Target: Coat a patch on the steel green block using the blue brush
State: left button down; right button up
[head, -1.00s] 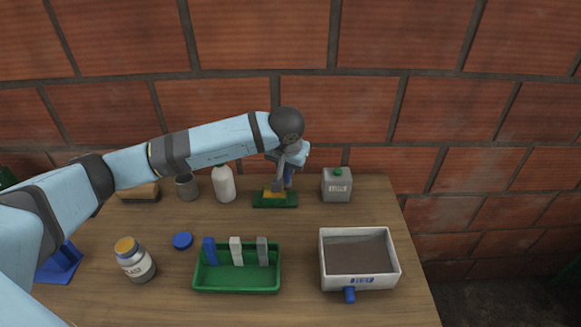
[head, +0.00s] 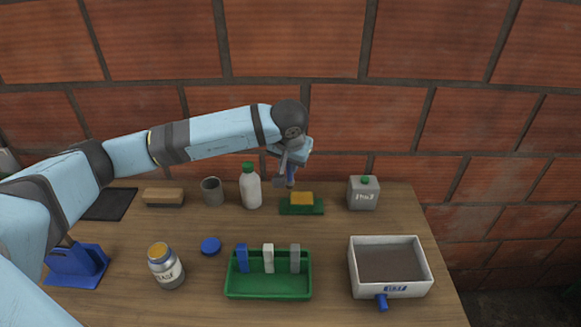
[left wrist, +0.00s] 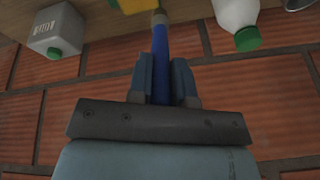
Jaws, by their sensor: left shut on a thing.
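The green block (head: 302,210) lies flat at the back of the table, with a yellow-orange patch (head: 302,198) on its upper face. My left gripper (head: 287,172) is at the left rear of the block and above it. It is shut on the blue brush (head: 291,174). In the left wrist view the blue brush handle (left wrist: 160,55) stands between the two fingers and points away from the palm towards the block. The brush tip shows close beside the yellow area; I cannot tell whether it touches. My right gripper is not in view.
A white bottle (head: 250,188) stands left of the block and a grey can (head: 363,194) right. In front are an open jar (head: 165,267), blue lid (head: 211,246), green tray (head: 268,287) with small blocks, and white basin (head: 391,293). A brick wall rises behind.

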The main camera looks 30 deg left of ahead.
pick_arm(q)
jog(key=shift+r, duration=0.6)
jog(key=shift+a+r+p, duration=0.15)
jog(key=shift+r+p, duration=0.35)
jog(key=shift+r, duration=0.25)
jog(key=shift+r+p, duration=0.4)
jog(key=shift+r, duration=0.65)
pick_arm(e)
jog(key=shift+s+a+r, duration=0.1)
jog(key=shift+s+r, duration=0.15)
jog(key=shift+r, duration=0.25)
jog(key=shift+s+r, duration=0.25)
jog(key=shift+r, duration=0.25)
